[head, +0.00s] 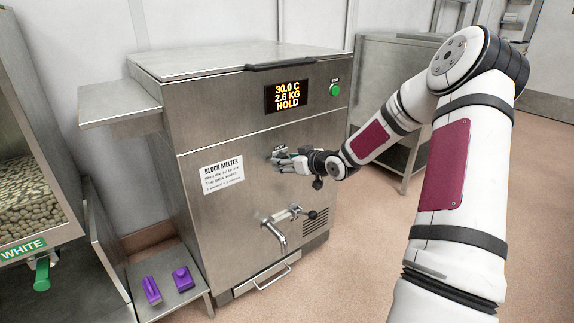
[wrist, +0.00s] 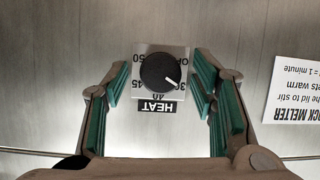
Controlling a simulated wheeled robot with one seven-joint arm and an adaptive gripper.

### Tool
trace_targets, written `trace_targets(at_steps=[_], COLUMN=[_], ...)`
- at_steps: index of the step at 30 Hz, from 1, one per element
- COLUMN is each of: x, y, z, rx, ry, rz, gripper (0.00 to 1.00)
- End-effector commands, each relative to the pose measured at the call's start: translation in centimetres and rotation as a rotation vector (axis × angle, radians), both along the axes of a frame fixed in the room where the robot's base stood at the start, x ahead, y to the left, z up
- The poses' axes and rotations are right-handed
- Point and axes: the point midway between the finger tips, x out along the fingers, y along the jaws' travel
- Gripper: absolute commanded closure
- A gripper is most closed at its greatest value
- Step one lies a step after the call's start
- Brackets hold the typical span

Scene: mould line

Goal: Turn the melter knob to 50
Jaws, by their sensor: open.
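The melter knob (wrist: 160,72) is black and round, on a square plate (wrist: 143,96) marked HEAT that appears upside down in the wrist view. Its white pointer line points to the lower right, towards the mark that looks like 30. The 50 mark is at the plate's upper left. My gripper (wrist: 161,76) is open, with green-padded fingers on either side of the knob and gaps between. In the head view my gripper (head: 287,161) is at the front of the block melter (head: 230,235) and largely hides the knob.
The melter's display (head: 287,96) reads 30.0 C, 2.6 KG, HOLD. A green button (head: 335,89) is beside it. A tap (head: 278,226) sticks out below my gripper. Purple items (head: 183,278) lie on a low shelf at the left. A steel table (head: 390,70) stands to the right.

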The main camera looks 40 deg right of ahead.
Motion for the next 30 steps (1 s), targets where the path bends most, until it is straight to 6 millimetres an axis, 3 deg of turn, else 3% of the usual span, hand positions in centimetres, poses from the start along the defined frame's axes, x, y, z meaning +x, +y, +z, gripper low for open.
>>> trace_targets(at_steps=[8, 15, 30], x=[0.13, 0.12, 0.13], y=[0.05, 0.05, 0.04], z=[-0.04, -0.03, 0.24], rx=[0.0, 0.0, 0.071], ry=[0.0, 0.0, 0.003], rz=[0.001, 0.001, 0.001], gripper=[0.48, 0.96, 0.96])
